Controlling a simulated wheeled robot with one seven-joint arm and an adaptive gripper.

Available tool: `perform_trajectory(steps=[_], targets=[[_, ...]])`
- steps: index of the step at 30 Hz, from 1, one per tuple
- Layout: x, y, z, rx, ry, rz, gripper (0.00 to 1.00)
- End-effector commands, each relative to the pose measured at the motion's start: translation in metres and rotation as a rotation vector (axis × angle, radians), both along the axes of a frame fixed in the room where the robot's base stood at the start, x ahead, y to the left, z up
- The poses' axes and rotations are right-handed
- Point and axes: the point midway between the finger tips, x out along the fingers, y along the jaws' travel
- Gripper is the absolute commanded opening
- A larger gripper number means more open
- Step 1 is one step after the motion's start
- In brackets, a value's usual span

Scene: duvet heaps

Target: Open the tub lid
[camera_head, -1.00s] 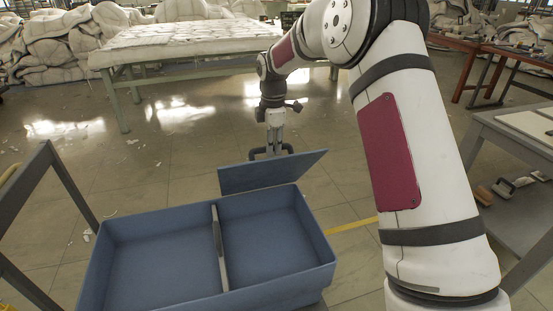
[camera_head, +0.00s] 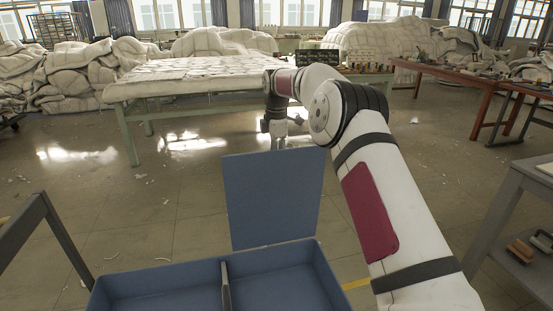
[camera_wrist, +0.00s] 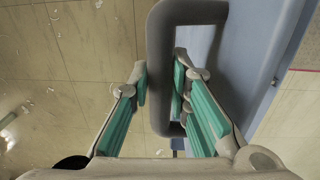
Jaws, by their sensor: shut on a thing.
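The blue-grey tub (camera_head: 150,288) stands low in the head view, cut off by the bottom edge. A divider (camera_head: 226,285) splits it into two compartments. Its flat lid (camera_head: 273,200) stands raised, about upright, at the far side of the right compartment, which is uncovered. My gripper (camera_wrist: 160,78) is shut on the lid's dark grey loop handle (camera_wrist: 159,50), with one green-padded finger on each side of the bar. In the head view my gripper (camera_head: 287,143) is at the lid's top edge, partly hidden behind it.
A grey frame (camera_head: 35,220) stands at left and a grey table (camera_head: 515,200) at right, with brushes (camera_head: 535,248) on its lower shelf. Behind are a padded worktable (camera_head: 190,85), duvet heaps (camera_head: 85,75) and a red-brown table (camera_head: 450,72). The floor between is mostly open.

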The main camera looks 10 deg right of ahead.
Motion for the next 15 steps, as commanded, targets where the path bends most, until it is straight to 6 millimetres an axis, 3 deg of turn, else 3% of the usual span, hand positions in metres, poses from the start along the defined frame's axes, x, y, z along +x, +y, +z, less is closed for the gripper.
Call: perform_trajectory(steps=[12,13,15], targets=[[-0.0003,-0.0005,-0.0044,-0.001,0.008,0.0,0.0],[-0.0003,-0.0005,-0.0044,-0.001,0.008,0.0,0.22],[-0.0002,-0.0005,-0.004,-0.001,0.008,0.0,0.38]])
